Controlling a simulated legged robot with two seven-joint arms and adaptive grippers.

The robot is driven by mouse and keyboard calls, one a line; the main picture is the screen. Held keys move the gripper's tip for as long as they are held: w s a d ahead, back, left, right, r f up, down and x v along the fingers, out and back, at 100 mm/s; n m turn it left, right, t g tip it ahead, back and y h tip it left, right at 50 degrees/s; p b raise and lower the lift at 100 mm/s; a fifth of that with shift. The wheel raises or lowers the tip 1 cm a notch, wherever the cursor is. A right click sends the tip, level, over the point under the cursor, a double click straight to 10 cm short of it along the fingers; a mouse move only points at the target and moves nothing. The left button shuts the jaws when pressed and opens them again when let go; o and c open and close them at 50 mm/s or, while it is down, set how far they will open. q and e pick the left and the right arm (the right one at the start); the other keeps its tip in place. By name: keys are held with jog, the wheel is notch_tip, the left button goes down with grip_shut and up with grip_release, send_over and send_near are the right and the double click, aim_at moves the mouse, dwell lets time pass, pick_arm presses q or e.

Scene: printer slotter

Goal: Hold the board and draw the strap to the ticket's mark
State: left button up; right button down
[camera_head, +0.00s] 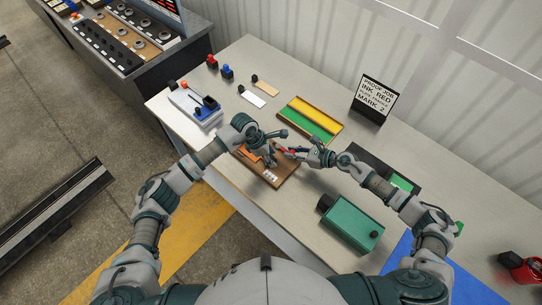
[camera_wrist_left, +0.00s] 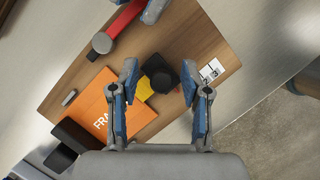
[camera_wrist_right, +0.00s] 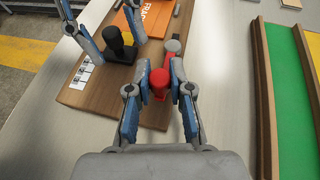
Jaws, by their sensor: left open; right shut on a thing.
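The brown wooden board (camera_wrist_left: 190,42) lies on the table and bears an orange plate lettered "FRA" (camera_wrist_left: 112,102), a black knob (camera_wrist_left: 158,72), a yellow piece (camera_wrist_left: 142,88) and white number marks (camera_wrist_left: 210,70), of which 2 and 3 read. A red strap (camera_wrist_left: 124,20) runs from a grey round stud (camera_wrist_left: 102,43). My left gripper (camera_wrist_left: 160,82) is open, with its fingers on either side of the black knob. My right gripper (camera_wrist_right: 158,90) is shut on the strap's red knob (camera_wrist_right: 158,80). The ticket (camera_head: 375,98) reads "INK RED" and "MARK 2".
A tray with yellow and green strips (camera_head: 308,121) stands behind the board. A green box (camera_head: 352,222) stands to the right. A white device with a black handle (camera_head: 195,106) stands at the left. Red and blue stamps (camera_head: 226,71) are further back. Bare table shows around the board.

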pick_arm(q)
jog(key=shift+f, duration=0.2)
grip_shut()
jog(key=shift+s+d, duration=1.25)
jog(key=shift+d, duration=0.1)
grip_release()
jog(key=shift+r, duration=0.1)
